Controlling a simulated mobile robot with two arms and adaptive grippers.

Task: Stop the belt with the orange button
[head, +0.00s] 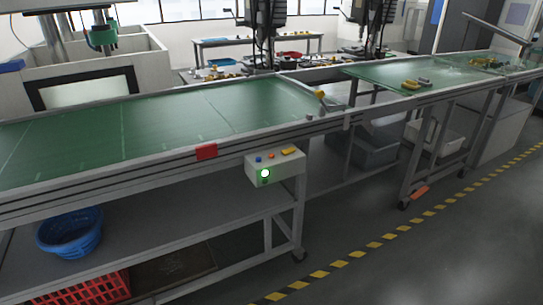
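A pale control box (284,168) is mounted on the front side of the green conveyor belt (150,124), near the middle of the view. On its top are a small blue button (258,159), a small orange-red button (271,156) and a longer yellow-orange piece (289,151). The small size makes their exact shapes and colours hard to tell. A round lamp (265,173) on the box's front glows white-green. Neither of my grippers is in view, and nothing covers the box. A still picture does not show whether the belt runs.
A red block (206,152) sits on the belt's front rail. A second green belt (430,75) with small yellow parts lies at the right. Below are a blue basket (70,233) and a red crate (92,290).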

